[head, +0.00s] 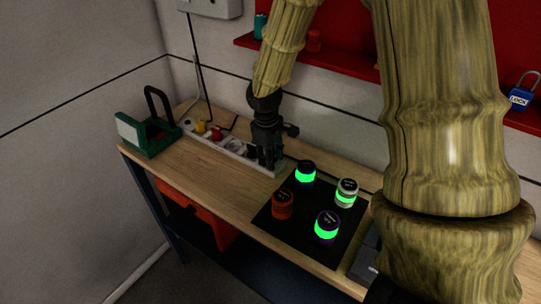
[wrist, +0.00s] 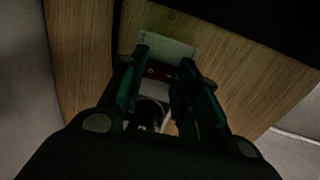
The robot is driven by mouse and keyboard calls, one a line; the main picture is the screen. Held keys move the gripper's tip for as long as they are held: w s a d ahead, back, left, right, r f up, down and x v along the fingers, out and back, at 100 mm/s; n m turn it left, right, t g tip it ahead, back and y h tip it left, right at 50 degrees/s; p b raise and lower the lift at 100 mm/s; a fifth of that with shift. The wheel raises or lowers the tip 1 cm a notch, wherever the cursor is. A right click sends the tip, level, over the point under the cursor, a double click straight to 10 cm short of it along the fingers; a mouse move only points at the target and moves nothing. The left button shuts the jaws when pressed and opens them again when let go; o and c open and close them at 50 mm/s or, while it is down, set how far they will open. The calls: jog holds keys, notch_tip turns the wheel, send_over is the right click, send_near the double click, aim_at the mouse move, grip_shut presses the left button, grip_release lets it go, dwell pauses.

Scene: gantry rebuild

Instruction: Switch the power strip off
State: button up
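The white power strip (head: 232,145) lies along the back of the wooden workbench. My gripper (head: 269,163) points down over its right end and hides part of that end. In the wrist view, the white end of the strip (wrist: 167,48) shows beyond my fingers. A dark red rocker switch (wrist: 160,72) with small marks lies between the fingers. My gripper (wrist: 165,62) is open, with one finger at each side of the strip. Whether the fingers touch the strip, and which way the switch is tipped, I cannot tell.
Yellow (head: 200,127) and red (head: 217,133) plugs sit in the strip. A green holder (head: 147,135) stands at the left. A black mat (head: 297,226) bears several jars, some with glowing green bands, right of my gripper. A red shelf (head: 350,64) runs along the wall.

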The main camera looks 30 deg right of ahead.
jog(key=c, duration=0.3)
jog(key=shift+r+y+p, duration=0.2)
jog(key=shift+y+p, duration=0.1)
jog(key=shift+p, duration=0.8)
jog(key=shift+w+d+f+g+y+p, duration=0.1)
jog(key=shift+d+f+g+y+p, duration=0.15)
jog(key=shift+p, duration=0.55)
jog(key=shift+a, duration=0.1)
jog(key=o, duration=1)
jog(key=shift+r, duration=0.1)
jog(key=shift+r, duration=5.95)
